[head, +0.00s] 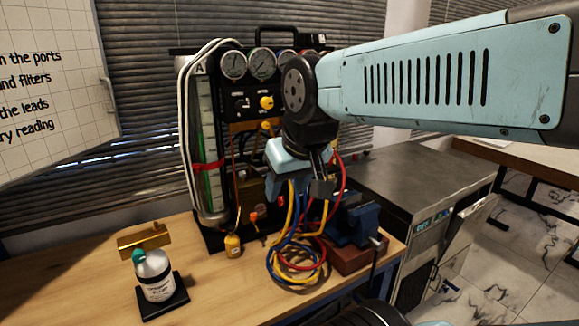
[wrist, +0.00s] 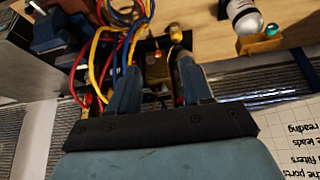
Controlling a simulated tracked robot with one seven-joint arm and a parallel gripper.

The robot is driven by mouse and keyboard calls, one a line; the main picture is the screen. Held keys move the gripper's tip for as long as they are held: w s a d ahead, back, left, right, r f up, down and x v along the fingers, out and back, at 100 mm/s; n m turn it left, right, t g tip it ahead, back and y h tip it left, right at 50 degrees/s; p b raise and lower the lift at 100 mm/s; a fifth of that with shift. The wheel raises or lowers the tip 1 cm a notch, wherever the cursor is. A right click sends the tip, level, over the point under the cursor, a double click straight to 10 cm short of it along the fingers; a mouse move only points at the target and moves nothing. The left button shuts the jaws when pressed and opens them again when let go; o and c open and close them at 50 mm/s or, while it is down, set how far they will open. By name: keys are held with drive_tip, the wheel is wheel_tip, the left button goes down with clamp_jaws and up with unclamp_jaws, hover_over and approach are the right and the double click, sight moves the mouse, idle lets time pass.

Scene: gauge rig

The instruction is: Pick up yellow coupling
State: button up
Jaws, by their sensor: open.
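A small yellow piece (head: 233,245), which looks like the yellow coupling, sits on the bench at the foot of the gauge rig (head: 215,215). What seems to be the same piece shows in the wrist view (wrist: 176,33), beyond the fingertips. My gripper (head: 318,186) is in front of the rig, above the bench and up and right of the yellow piece. In the wrist view its two fingers (wrist: 155,72) are apart with nothing held between them. A brassy block (wrist: 157,68) on the rig shows behind the gap. My arm hides part of the rig.
Coiled red, blue and yellow hoses (head: 295,265) hang below my gripper beside a blue vise (head: 357,222). A bottle (head: 154,275) stands on a black pad at the left, near a brass bar (head: 145,239). Bare bench (head: 215,295) lies between bottle and hoses.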

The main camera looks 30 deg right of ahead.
drive_tip(key=shift+o, duration=0.3)
drive_tip(key=shift+w+d+r, duration=0.15)
drive_tip(key=shift+w+r, duration=0.05)
drive_tip(key=shift+w, duration=0.05)
drive_tip(key=w+d+r+m+g+h, duration=0.1)
drive_tip(key=w+d+m, duration=0.2)
drive_tip(key=w+d, duration=1.6)
drive_tip(key=x, duration=0.5)
drive_tip(key=w+a+x, duration=0.1)
drive_tip(key=x, duration=0.1)
drive_tip(key=shift+w, duration=0.15)
drive_tip(key=shift+d+x, duration=0.2)
drive_tip(key=shift+x, duration=2.6)
drive_tip(key=shift+r, duration=0.1)
clamp_jaws()
